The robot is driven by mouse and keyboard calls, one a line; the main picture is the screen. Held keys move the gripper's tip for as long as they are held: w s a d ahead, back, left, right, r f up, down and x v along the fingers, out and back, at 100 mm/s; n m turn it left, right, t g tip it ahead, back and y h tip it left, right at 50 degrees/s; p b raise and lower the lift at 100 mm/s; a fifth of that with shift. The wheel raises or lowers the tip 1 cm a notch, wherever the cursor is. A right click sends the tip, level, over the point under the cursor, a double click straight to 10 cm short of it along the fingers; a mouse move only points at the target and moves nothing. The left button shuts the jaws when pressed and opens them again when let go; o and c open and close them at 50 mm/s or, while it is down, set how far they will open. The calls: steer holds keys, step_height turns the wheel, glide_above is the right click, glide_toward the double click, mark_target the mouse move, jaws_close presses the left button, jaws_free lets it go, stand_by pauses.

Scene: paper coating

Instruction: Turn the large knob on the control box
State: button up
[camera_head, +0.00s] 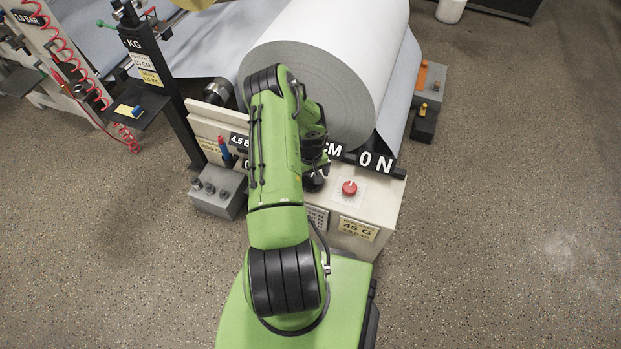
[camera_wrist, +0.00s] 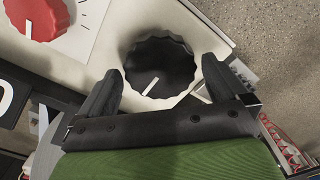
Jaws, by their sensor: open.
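A large black knob (camera_wrist: 160,62) with a scalloped edge sits on the pale face of the control box (camera_wrist: 210,42) in the wrist view. Its white pointer line points down and left. My gripper (camera_wrist: 160,78) is open, with one dark finger on the left and one on the right of the knob's near part. I cannot tell whether either finger touches it. In the head view, the control box (camera_head: 382,205) stands in front of the paper roll, and my green arm hides the large knob.
A smaller red knob (camera_head: 349,188) on a white plate is to the right of my arm; it also shows in the wrist view (camera_wrist: 38,14). The big paper roll (camera_head: 320,75) is behind. A grey block (camera_head: 217,190) with small knobs is at left. Floor at right is clear.

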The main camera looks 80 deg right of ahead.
steer(key=shift+f, duration=0.45)
steer(key=c, duration=0.9)
